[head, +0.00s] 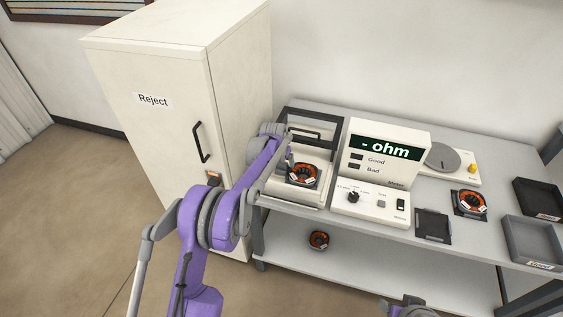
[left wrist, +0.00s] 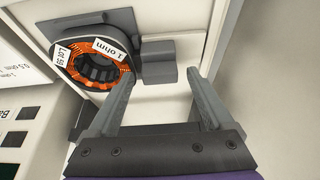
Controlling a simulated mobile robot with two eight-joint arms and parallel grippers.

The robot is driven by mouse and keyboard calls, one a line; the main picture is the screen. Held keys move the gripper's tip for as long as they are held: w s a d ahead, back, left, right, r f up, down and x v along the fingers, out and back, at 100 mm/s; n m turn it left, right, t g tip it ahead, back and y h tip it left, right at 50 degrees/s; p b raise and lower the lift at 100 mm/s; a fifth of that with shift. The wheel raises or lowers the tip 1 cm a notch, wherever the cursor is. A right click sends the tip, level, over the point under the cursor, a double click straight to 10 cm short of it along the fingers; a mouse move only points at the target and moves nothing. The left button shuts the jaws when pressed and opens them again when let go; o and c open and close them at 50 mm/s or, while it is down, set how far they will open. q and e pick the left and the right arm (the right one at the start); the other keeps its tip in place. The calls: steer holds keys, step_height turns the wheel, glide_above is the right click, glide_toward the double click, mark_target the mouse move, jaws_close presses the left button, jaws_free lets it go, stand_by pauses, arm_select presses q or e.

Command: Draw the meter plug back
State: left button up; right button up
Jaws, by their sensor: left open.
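An orange copper-wound coil (head: 303,174) on a dark base sits in the open-fronted white fixture (head: 320,197) left of the meter. The left wrist view shows the coil (left wrist: 95,66) with "1 ohm" and lot labels. Beside it is a grey block (left wrist: 158,62), probably the meter plug, close against the coil's base. My left gripper (head: 290,162) is over the fixture. In the left wrist view its fingers (left wrist: 161,76) are apart and empty, either side of the block's near end. The meter (head: 385,150) reads "- ohm". My right gripper (head: 410,306) is only partly visible at the bottom edge.
The white "Reject" cabinet (head: 160,120) stands left of the bench. Right of the meter are an empty dark tray (head: 433,225), another coil (head: 470,203), a round grey disc device (head: 443,158) and bins (head: 530,240). A coil (head: 319,239) lies on the lower shelf.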

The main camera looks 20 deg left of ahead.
arm_select(q)
jaws_close()
stand_by(0.4)
steer(key=shift+a, duration=1.95)
jaws_free()
steer(key=shift+a, duration=0.1)
